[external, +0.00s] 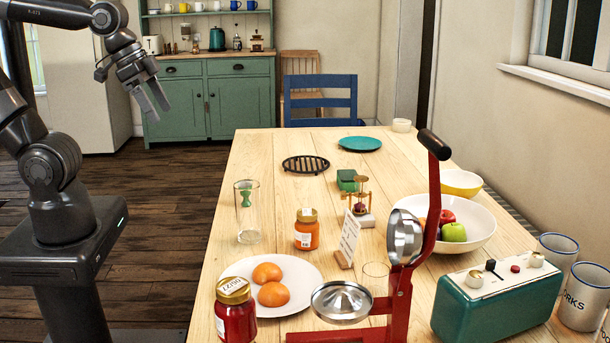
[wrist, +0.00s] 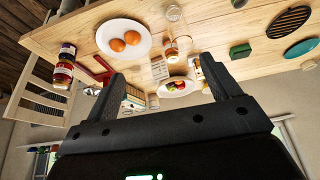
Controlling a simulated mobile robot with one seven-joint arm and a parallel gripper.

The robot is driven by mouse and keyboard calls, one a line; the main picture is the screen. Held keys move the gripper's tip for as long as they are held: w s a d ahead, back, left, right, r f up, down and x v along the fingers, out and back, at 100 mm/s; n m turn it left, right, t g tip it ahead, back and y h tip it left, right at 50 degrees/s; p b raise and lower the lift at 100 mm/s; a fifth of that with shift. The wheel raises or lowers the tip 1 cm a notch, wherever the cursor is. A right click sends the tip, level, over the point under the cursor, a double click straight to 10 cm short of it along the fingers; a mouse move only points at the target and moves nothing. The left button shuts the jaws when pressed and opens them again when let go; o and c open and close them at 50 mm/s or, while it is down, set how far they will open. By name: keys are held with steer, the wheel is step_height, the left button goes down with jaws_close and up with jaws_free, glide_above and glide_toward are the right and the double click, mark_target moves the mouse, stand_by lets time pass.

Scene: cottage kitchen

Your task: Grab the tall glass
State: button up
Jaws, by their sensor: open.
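The tall glass (external: 247,212) is clear and stands upright near the left edge of the wooden table in the external view. Something small and green shows in or through it. In the wrist view the tall glass (wrist: 174,18) appears near the top, beside the white plate. My gripper (external: 156,101) is open and empty, up in the air left of the table and well away from the glass. In the wrist view my gripper's fingers (wrist: 163,85) are spread apart with nothing between them.
A white plate (external: 308,270) with oranges and an orange-filled jar (external: 307,232) stand close to the glass. A red juicer press (external: 398,285), a red jar (external: 236,318) and a fruit bowl (external: 478,240) stand nearby. The table left of the black trivet (external: 305,164) is clear.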

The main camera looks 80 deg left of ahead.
steer(key=w+a+f+g, duration=0.2)
steer(key=w+f+g, duration=0.15)
steer(key=w, duration=0.65)
steer(key=m+g, duration=0.1)
steer(key=g, duration=0.1)
glide_above(247, 192)
steer(key=a, duration=0.3)
step_height(247, 192, down, 10)
steer(key=shift+t, duration=0.25)
step_height(247, 192, down, 10)
steer(key=shift+s+a+r, duration=0.1)
steer(key=shift+s+a, duration=0.05)
steer(key=c, duration=1.6)
steer(key=shift+r, duration=0.1)
